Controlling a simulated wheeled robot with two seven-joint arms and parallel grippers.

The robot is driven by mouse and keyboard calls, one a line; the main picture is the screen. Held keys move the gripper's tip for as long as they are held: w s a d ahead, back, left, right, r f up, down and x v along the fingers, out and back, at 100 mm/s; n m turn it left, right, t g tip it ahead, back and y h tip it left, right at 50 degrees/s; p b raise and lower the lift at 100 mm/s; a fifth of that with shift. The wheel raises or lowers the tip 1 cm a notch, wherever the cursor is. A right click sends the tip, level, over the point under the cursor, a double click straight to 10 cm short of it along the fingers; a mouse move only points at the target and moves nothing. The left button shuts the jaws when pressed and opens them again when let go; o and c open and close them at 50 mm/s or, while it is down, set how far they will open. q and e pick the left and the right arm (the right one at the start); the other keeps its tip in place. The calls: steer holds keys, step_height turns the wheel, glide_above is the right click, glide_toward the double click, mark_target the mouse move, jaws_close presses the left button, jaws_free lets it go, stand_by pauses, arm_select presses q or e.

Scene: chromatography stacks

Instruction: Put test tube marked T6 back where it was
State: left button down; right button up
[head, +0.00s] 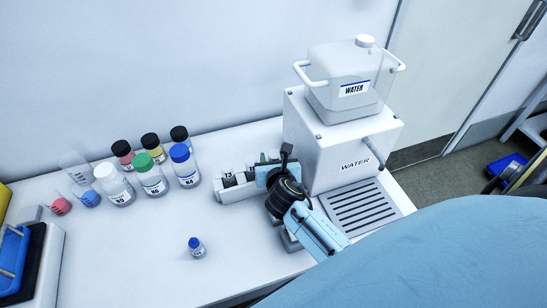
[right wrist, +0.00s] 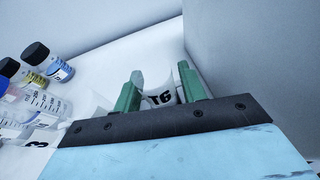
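The test tube marked T6 (right wrist: 160,98) shows in the right wrist view between the two green fingers of my right gripper (right wrist: 160,88). The fingers stand close on both sides of its label and appear shut on it. In the head view my right gripper (head: 268,157) is at the right end of a white rack (head: 238,193) holding several tubes. The wrist of my arm hides that end of the rack, and I cannot tell how deep T6 sits in it. My left gripper is not in view.
A white water dispenser (head: 330,142) with a drip tray (head: 360,207) stands right beside the gripper. Several capped bottles (head: 152,180) and two flasks (head: 88,197) stand left of the rack. A small blue-capped vial (head: 196,247) stands in front. The table between is clear.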

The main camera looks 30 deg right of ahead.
steer(key=shift+o, duration=0.7)
steer(key=shift+r, duration=0.3)
steer(key=p+v, duration=0.2)
steer(key=v, duration=1)
steer(key=shift+s+d+f, duration=0.1)
